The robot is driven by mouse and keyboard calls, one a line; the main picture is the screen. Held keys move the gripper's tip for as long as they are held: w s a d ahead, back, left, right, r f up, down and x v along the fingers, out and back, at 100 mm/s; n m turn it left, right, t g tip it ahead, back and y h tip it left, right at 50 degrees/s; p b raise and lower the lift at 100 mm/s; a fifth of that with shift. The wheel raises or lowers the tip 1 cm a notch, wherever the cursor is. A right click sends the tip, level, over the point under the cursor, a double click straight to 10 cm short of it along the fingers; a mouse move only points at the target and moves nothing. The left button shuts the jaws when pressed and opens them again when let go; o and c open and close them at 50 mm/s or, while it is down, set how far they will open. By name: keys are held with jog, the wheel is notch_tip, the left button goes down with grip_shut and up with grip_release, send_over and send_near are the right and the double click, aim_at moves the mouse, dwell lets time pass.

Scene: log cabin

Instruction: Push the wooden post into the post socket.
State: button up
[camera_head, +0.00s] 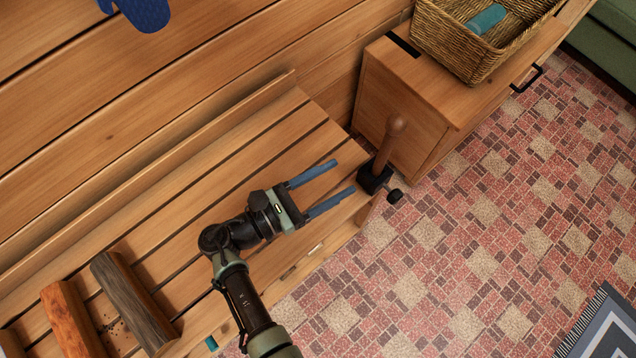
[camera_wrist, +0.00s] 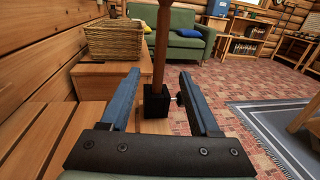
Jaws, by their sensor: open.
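The wooden post (camera_head: 388,142) is a brown rod with a rounded top. It stands roughly upright in the black post socket (camera_head: 373,177), which sits at the right end of the slatted bench and has a dark knob on its side. How deep the post sits in the socket cannot be told. My gripper (camera_head: 346,178) is open and empty, its two blue fingers pointing at the post and socket from the left, short of them. In the wrist view the post (camera_wrist: 161,45) and the socket (camera_wrist: 157,101) show between the fingers, and the post's top is out of frame.
The slatted bench (camera_head: 225,165) lies below my arm, with logs (camera_head: 132,302) at its left end. A wooden cabinet (camera_head: 400,95) with a wicker basket (camera_head: 470,45) stands just beyond the post. Patterned carpet (camera_head: 450,270) is open floor at right.

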jog(key=shift+v, duration=1.6)
